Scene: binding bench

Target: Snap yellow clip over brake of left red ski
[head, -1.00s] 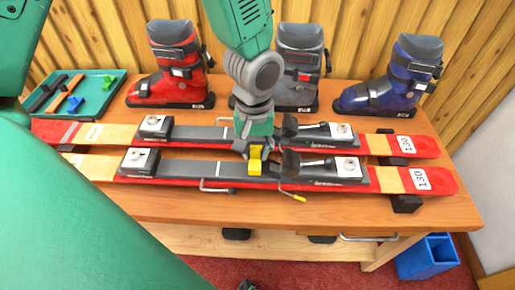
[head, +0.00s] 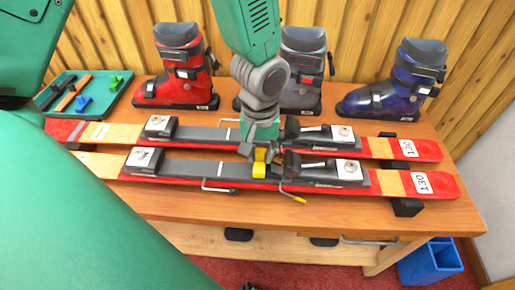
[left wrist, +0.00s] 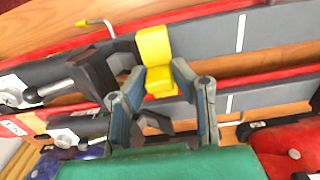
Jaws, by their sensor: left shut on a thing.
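My left gripper (head: 257,152) is shut on the yellow clip (head: 259,163) over the nearer red ski (head: 428,190). In the left wrist view, the clip (left wrist: 155,55) sits between the fingertips, against the dark binding plate (left wrist: 195,38). I cannot tell whether it is seated. The nearer ski's brake (head: 287,190) is a bent metal wire with a yellow tip, just right of the clip; it also shows in the left wrist view (left wrist: 100,25). The farther red ski (head: 427,150) lies parallel behind. My right gripper is not in view.
A red boot (head: 178,80), a grey boot (head: 303,75) and a blue boot (head: 398,90) stand behind the skis. A green tray (head: 107,104) with small parts lies at the back left. A blue bin (head: 428,264) stands on the floor.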

